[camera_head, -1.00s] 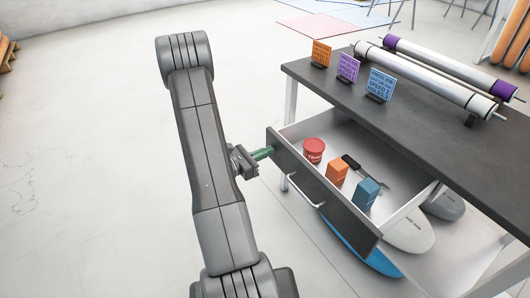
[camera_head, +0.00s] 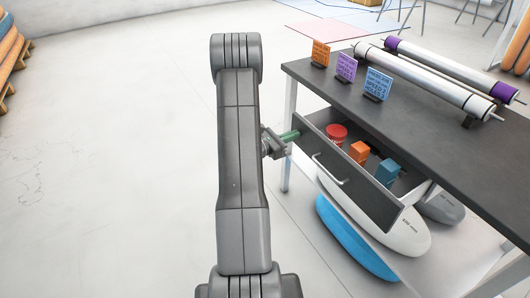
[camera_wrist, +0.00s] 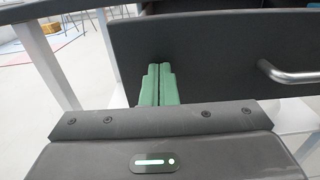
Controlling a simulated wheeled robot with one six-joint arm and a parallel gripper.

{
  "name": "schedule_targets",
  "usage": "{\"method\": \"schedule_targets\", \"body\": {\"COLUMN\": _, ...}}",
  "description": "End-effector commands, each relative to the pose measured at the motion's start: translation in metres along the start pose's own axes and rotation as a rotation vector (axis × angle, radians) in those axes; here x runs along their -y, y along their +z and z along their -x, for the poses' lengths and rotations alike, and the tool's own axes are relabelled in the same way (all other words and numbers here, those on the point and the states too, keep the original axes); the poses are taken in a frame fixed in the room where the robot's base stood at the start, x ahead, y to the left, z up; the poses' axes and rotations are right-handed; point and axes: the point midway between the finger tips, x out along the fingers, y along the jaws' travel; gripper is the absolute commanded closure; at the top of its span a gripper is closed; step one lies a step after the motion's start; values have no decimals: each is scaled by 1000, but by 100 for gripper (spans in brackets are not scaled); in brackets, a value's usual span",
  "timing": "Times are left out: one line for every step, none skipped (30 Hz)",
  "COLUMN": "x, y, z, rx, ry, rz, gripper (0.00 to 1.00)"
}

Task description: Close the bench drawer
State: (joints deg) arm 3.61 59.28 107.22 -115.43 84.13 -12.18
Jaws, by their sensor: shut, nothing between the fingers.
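The bench drawer (camera_head: 350,178) is partly open under the dark bench top. Its dark front panel (camera_wrist: 215,55) fills much of the wrist view, with a metal handle (camera_head: 331,169) toward the right there (camera_wrist: 288,74). A red tin (camera_head: 337,133), an orange box (camera_head: 359,152) and a blue box (camera_head: 388,172) stand inside. My gripper (camera_head: 296,134) is at the left end of the front panel. Its green fingers (camera_wrist: 159,84) are together and empty, with their tips at the panel and left of the handle. Whether they press on it is hard to tell.
The bench (camera_head: 440,135) carries rollers (camera_head: 425,77) and small sign cards (camera_head: 346,67). Below the drawer lie a white board (camera_head: 400,235) and a blue board (camera_head: 350,240). The floor (camera_head: 130,170) left of my arm is clear.

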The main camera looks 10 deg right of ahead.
Motion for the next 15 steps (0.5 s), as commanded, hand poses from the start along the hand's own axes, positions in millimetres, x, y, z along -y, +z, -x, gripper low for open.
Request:
{"method": "schedule_targets", "body": {"x": 2, "y": -2, "z": -17, "rx": 2, "ry": -7, "rz": -4, "gripper": 100}}
{"method": "schedule_targets", "body": {"x": 2, "y": -2, "z": -25, "rx": 2, "ry": -7, "rz": -3, "gripper": 100}}
{"method": "schedule_targets", "body": {"x": 2, "y": -3, "z": -36, "rx": 2, "ry": -6, "rz": -4, "gripper": 100}}
{"method": "schedule_targets", "body": {"x": 2, "y": -2, "z": -44, "rx": 3, "ry": -6, "rz": -4, "gripper": 100}}
{"method": "schedule_targets", "body": {"x": 2, "y": -2, "z": -52, "rx": 2, "ry": -6, "rz": -3, "gripper": 100}}
{"method": "schedule_targets", "body": {"x": 2, "y": -2, "z": -62, "rx": 3, "ry": -6, "rz": -4, "gripper": 100}}
{"method": "schedule_targets", "body": {"x": 2, "y": -2, "z": -70, "rx": 3, "ry": -5, "rz": -4, "gripper": 100}}
{"method": "schedule_targets", "body": {"x": 1, "y": -2, "z": -77, "rx": 2, "ry": -5, "rz": -3, "gripper": 100}}
{"method": "schedule_targets", "body": {"x": 1, "y": -2, "z": -86, "rx": 3, "ry": -4, "rz": -3, "gripper": 100}}
{"method": "schedule_targets", "body": {"x": 1, "y": -2, "z": -92, "rx": 2, "ry": -4, "rz": -3, "gripper": 100}}
{"method": "schedule_targets", "body": {"x": 1, "y": -2, "z": -99, "rx": 2, "ry": -4, "rz": -3, "gripper": 100}}
{"method": "schedule_targets", "body": {"x": 1, "y": -2, "z": -106, "rx": 2, "ry": -3, "rz": -2, "gripper": 100}}
{"method": "schedule_targets", "body": {"x": 1, "y": -2, "z": -112, "rx": 2, "ry": -3, "rz": -2, "gripper": 100}}
{"method": "schedule_targets", "body": {"x": 1, "y": -2, "z": -117, "rx": 2, "ry": -3, "rz": -3, "gripper": 100}}
{"method": "schedule_targets", "body": {"x": 1, "y": -2, "z": -123, "rx": 2, "ry": -2, "rz": -2, "gripper": 100}}
